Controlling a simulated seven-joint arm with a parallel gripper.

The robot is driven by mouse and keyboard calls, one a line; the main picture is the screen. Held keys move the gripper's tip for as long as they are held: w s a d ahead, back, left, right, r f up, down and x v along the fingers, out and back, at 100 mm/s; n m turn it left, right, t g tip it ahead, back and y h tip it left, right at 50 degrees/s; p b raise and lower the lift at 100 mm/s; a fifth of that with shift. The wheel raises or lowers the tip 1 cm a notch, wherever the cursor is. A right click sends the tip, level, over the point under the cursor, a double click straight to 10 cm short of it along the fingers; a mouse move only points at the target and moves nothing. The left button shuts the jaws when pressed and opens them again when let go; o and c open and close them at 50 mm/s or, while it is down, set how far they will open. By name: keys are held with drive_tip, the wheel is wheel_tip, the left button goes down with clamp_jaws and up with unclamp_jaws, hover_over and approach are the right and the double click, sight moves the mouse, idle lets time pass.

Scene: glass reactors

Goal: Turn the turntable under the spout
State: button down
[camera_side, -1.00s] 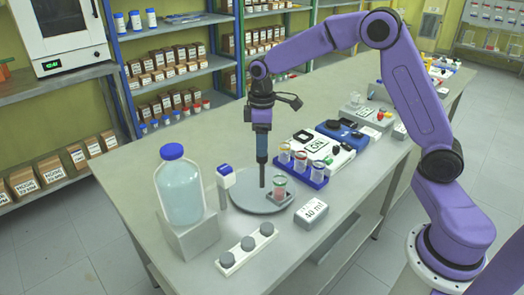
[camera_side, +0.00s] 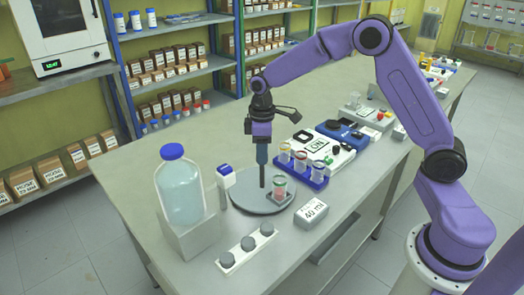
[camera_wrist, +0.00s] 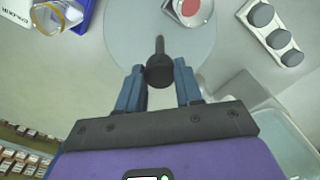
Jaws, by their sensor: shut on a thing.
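The turntable (camera_side: 247,199) is a flat grey disc on the bench, and its pale disc also shows in the wrist view (camera_wrist: 120,30). A dark upright peg (camera_wrist: 160,48) stands on it. My gripper (camera_wrist: 158,74) is shut on the peg, with blue fingers on both sides of its dark round top. In the side view my gripper (camera_side: 262,160) points straight down over the disc. A clear beaker with red contents (camera_side: 279,187) sits in a holder near the disc's right edge. A white post with a blue top (camera_side: 226,176), perhaps the spout, stands at the disc's left edge.
A large blue-capped bottle (camera_side: 181,190) stands on a block to the left. A white strip with grey knobs (camera_side: 228,260) and a "40 ml" block (camera_side: 312,212) lie in front. A blue rack of jars (camera_side: 316,183) is close on the right.

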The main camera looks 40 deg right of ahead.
drive_tip(key=shift+m, duration=9.1)
drive_tip(key=c, duration=0.7)
unclamp_jaws()
drive_tip(key=shift+c, duration=0.2)
wheel_tip(320, 180, up, 18)
drive_tip(key=shift+f, duration=0.25)
